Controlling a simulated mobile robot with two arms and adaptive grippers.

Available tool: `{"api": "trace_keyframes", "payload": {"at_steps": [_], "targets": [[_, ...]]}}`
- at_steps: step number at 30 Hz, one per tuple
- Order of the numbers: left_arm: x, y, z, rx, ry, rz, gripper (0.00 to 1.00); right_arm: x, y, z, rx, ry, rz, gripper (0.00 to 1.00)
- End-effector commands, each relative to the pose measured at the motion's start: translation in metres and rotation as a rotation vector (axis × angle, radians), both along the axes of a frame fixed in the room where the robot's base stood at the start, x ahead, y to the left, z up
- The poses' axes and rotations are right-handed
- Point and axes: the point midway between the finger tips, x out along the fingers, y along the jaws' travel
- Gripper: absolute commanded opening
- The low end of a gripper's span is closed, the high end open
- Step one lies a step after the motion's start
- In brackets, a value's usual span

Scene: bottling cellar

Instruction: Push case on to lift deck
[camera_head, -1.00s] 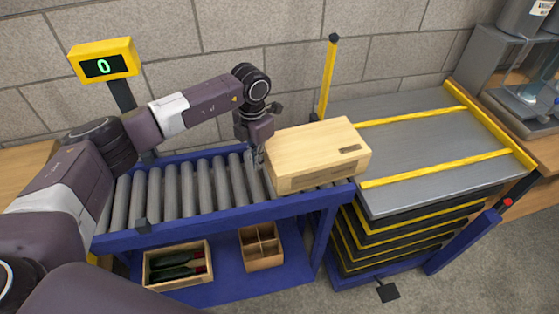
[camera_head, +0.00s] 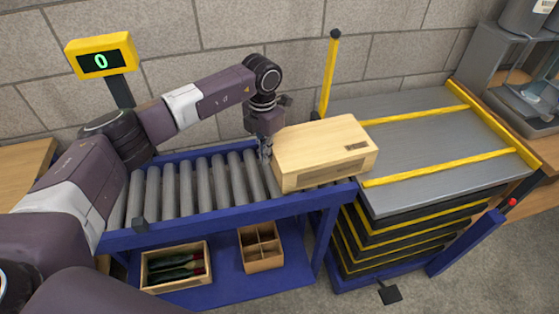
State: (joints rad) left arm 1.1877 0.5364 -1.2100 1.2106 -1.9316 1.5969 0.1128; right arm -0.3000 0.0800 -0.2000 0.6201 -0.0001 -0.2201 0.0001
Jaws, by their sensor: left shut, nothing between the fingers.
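The wooden case (camera_head: 322,150) is a closed pale box at the right end of the roller conveyor (camera_head: 185,188). The lift deck (camera_head: 430,142) is a grey plate with two yellow rails, on a black and yellow striped base to the right. My left gripper (camera_head: 265,155) is shut and empty, pointing down at the case's left end. It looks to be against that end, though contact is hard to tell. My right gripper is not in view.
A yellow post (camera_head: 329,75) stands behind the gap between conveyor and deck. A yellow display (camera_head: 101,62) reads 0. On the blue lower shelf sit a crate of bottles (camera_head: 177,284) and a divided box (camera_head: 261,266). The deck's top is clear.

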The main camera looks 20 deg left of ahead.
Motion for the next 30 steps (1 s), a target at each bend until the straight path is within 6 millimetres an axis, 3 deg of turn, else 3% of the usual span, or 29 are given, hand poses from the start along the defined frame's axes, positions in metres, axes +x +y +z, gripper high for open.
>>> {"api": "trace_keyframes", "payload": {"at_steps": [17, 30], "targets": [[0.021, -0.036, -0.001, -0.003, -0.002, -0.002, 0.0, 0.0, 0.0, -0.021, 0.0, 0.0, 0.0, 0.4], [0.024, -0.04, 0.001, -0.002, -0.001, -0.001, 0.0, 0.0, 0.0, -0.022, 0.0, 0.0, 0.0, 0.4]]}}
